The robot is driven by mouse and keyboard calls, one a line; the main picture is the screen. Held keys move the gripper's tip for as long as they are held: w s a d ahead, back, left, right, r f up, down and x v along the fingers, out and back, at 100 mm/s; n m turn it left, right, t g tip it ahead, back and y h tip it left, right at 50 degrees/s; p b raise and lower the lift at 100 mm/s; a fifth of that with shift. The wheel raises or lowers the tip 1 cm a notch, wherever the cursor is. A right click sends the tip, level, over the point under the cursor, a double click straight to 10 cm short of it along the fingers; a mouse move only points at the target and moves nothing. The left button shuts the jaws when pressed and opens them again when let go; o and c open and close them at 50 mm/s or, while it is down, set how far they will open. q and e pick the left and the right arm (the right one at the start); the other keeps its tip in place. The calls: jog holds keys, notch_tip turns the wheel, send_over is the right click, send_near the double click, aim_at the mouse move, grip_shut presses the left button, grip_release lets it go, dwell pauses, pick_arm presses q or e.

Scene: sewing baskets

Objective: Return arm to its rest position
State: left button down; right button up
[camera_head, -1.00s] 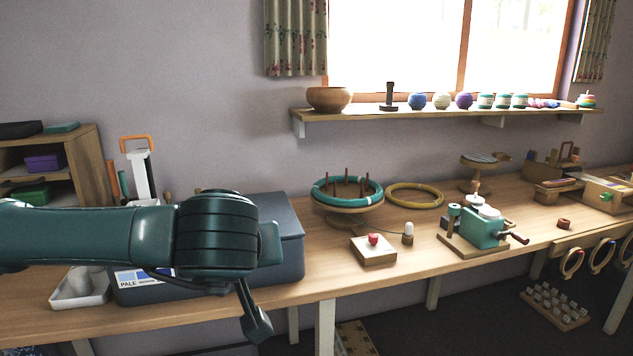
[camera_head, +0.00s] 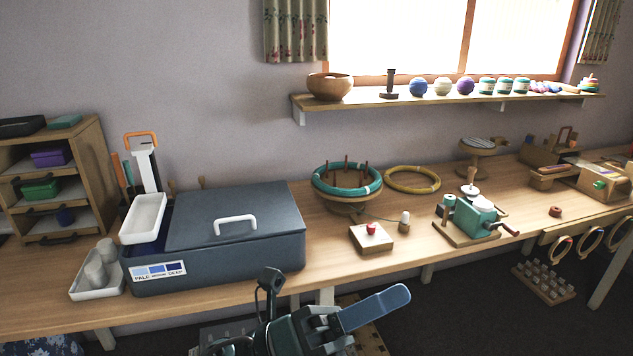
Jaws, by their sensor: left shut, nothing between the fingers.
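My left gripper (camera_head: 376,306) is at the bottom middle of the head view, in front of the table edge. Its fingers are shut together, with nothing held, and point up and to the right. Part of my left arm shows beside it, low in the picture, and the rest is cut off by the lower edge. The gripper is apart from the things on the table. My right gripper is not in view.
A dark blue-grey box (camera_head: 236,262) with a white handle stands on the wooden table (camera_head: 330,262). A red-button block (camera_head: 371,238) stands right of the box.

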pick_arm(q)
jog(key=w+a+f+n+t+y+p, duration=0.1)
jog(key=w+a+f+n+t+y, duration=0.45)
jog(key=n, duration=0.75)
jog(key=w+a+f+n+t+y+p, duration=0.2)
jog(key=a+f+n+t+y, duration=0.3)
jog(key=n+t+y, duration=0.5)
jog(key=s+a+f+n+g+y+p, duration=0.1)
jog(key=s+a+f+n+g+y, duration=0.1)
jog(key=s+a+f+n+g, duration=0.2)
jog(key=s+a+f+n+g+y+p, duration=0.1)
jog(key=s+a+f+n+g, duration=0.3)
jog(key=f+n, duration=0.7)
jog(key=s+a+f+y, duration=0.1)
jog(key=s+a+f, duration=0.1)
jog(key=f, duration=0.3)
jog(key=shift+s+a+f+n+y, duration=0.25)
jog(key=shift+s+n+y, duration=0.1)
jog(key=shift+s, duration=0.3)
